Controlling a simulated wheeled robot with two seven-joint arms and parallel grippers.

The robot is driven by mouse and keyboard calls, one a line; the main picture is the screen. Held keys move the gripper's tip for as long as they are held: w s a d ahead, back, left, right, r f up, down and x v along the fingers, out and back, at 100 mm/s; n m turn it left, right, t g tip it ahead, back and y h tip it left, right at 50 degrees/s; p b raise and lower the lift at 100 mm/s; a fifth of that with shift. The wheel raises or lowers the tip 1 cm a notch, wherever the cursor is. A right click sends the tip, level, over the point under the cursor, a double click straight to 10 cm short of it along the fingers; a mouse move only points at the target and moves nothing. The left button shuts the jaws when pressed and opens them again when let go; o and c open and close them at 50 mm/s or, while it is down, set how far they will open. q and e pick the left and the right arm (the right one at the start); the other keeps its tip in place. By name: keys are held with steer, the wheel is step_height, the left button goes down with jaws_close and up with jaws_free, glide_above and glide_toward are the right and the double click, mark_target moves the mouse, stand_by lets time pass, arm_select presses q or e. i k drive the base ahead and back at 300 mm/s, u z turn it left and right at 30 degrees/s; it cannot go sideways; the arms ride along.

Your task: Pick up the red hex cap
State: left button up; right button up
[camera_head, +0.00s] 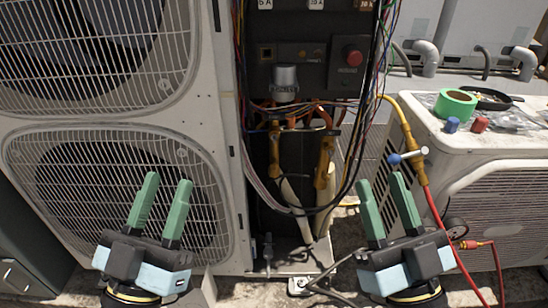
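The red hex cap (480,124) sits on top of the low condenser unit at the right, near its front edge. A blue cap (451,124) stands just left of it. My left gripper (163,208) is open and empty in front of the large condenser's lower fan grille. Neither gripper touches a cap.
A yellow and red hose (433,205) with a blue-handled valve (407,157) hangs between my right gripper and that unit. Loose wires hang from the open bay.

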mark_target(481, 124)
steer(key=k, duration=0.7)
steer(key=z, duration=0.65)
steer(key=i, duration=1)
